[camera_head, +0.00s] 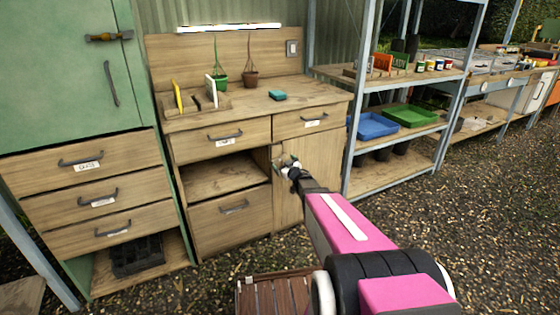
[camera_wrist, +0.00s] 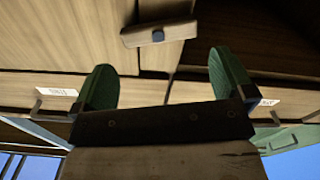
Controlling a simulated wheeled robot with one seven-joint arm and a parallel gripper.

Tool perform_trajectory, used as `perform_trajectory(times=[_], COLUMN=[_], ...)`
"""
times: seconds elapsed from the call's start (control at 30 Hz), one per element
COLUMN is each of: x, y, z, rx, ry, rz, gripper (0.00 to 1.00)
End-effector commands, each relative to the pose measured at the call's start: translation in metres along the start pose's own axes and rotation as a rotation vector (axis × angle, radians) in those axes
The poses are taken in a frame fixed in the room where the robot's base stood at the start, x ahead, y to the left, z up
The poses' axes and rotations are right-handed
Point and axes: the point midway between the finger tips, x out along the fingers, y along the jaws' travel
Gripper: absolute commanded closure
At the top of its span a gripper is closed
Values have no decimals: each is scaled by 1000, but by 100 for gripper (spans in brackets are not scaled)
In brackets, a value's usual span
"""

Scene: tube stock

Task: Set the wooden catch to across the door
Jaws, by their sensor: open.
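The wooden catch (camera_wrist: 150,34) is a small pale bar with a dark round pivot, in the upper middle of the wrist view. It lies nearly level, slightly tilted, across a narrow upright strip between wooden panels. In the head view my gripper (camera_head: 287,163) is at the upper left of the bench's cupboard door (camera_head: 313,165) and hides most of that spot. In the wrist view my gripper (camera_wrist: 165,80) is open, its green-padded fingers wide apart. The catch appears beyond the fingertips and between them in the picture, with no contact visible.
Drawers with labels (camera_head: 226,141) and bar handles are above the cupboard door. An open shelf (camera_head: 225,180) is left of it. A metal rack (camera_head: 352,130) with blue and green trays stands to the right. A slatted wooden piece (camera_head: 262,296) is on the gravel in front.

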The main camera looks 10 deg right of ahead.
Motion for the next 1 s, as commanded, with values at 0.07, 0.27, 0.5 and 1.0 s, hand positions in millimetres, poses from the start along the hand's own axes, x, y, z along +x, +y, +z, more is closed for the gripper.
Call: perform_trajectory(times=[0.07,0.27,0.5,1.0], x=[19,42,45,45], y=[0,0,0,1], z=[1,1,0,0], rx=[0,1,1,82], ry=[0,0,-1,-1], rz=[-1,1,1,1], gripper=[0,0,0,32])
